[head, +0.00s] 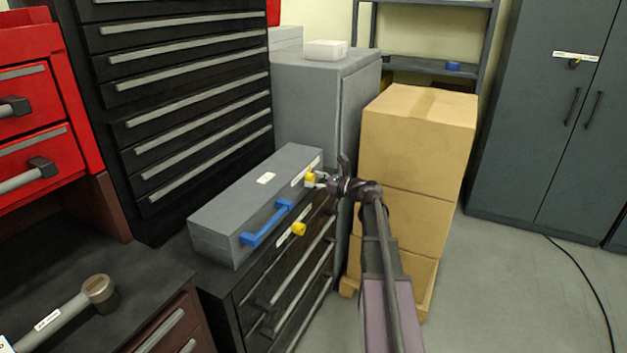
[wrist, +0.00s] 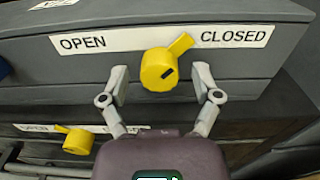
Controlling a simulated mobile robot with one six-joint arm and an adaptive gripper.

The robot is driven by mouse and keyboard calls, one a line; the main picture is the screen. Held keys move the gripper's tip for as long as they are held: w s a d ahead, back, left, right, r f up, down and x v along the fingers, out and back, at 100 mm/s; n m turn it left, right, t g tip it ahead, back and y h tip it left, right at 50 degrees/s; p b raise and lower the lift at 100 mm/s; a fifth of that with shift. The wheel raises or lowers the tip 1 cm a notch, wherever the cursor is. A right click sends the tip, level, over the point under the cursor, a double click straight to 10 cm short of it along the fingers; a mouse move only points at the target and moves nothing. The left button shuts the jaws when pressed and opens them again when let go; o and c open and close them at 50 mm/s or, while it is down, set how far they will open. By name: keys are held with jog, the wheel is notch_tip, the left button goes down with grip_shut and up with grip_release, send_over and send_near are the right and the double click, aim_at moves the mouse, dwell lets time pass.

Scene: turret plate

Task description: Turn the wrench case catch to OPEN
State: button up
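The grey wrench case (head: 225,205) lies on top of a dark drawer cabinet. Its yellow catch (head: 311,177) is at the right end of its front, and it shows large in the wrist view (wrist: 158,70). The catch's tab points up and right, toward the word CLOSED on the white label (wrist: 85,43); OPEN is at the left. My gripper (wrist: 161,80) is open, with one finger on each side of the catch. A gap shows between each finger and the knob. In the head view my gripper (head: 323,181) is at the case front.
A second yellow catch (head: 299,229) with its own label is on the cabinet below, also at lower left in the wrist view (wrist: 77,141). A blue handle (head: 265,223) is on the case front. Stacked cardboard boxes (head: 415,125) stand close behind my arm. Floor is open at right.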

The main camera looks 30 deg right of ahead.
grip_shut()
jog(key=shift+n, duration=0.4)
jog(key=n, duration=0.7)
jog(key=shift+n, duration=0.4)
jog(key=n, duration=0.4)
jog(key=shift+n, duration=0.3)
jog(key=n, duration=0.4)
jog(key=shift+n, duration=0.3)
